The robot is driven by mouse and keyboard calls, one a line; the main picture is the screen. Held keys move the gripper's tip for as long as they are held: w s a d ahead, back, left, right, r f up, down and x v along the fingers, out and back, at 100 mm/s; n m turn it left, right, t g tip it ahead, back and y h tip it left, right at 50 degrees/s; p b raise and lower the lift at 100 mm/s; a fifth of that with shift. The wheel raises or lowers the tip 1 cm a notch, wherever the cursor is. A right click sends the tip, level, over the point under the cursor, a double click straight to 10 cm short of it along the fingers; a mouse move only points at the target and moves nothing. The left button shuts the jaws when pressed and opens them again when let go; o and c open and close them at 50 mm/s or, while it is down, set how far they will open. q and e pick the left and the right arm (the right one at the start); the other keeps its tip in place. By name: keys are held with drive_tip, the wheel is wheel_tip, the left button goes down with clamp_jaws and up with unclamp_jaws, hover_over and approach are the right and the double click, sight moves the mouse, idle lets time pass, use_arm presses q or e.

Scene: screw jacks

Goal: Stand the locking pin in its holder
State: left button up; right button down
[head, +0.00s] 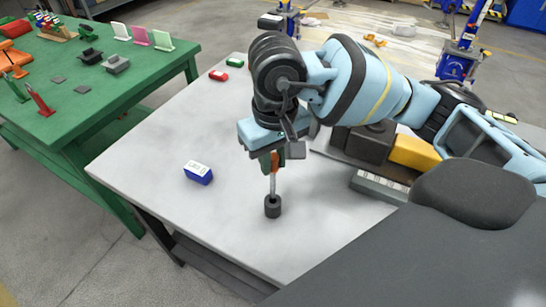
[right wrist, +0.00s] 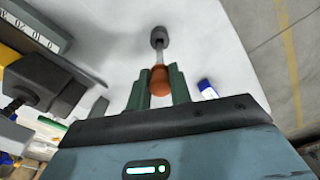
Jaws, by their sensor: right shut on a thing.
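My right gripper (head: 275,162) is over the grey table (head: 145,165), pointing down. Its green fingers are shut on the orange handle of the locking pin (head: 272,184). The pin is about upright, its metal shaft pointing down. The small dark cylindrical holder (head: 272,207) stands on the table below the gripper. The shaft's lower end meets the holder's top; how deep it sits inside is hidden. In the right wrist view, the pin's orange handle (right wrist: 160,82) is between the fingers (right wrist: 158,88), and the shaft runs to the holder (right wrist: 158,38). My left gripper is not in view.
A blue-and-white box (head: 198,173) lies left of the holder. Small green (head: 235,62) and red (head: 218,75) blocks lie at the table's back. A yellow block (head: 413,153) and dark equipment stand right. A green table (head: 120,80) is at left. The table around the holder is clear.

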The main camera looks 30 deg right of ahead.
use_arm(q)
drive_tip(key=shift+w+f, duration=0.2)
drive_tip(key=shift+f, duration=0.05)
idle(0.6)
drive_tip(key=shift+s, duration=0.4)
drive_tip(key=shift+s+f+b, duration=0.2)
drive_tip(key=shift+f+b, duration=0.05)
drive_tip(key=shift+b, duration=0.1)
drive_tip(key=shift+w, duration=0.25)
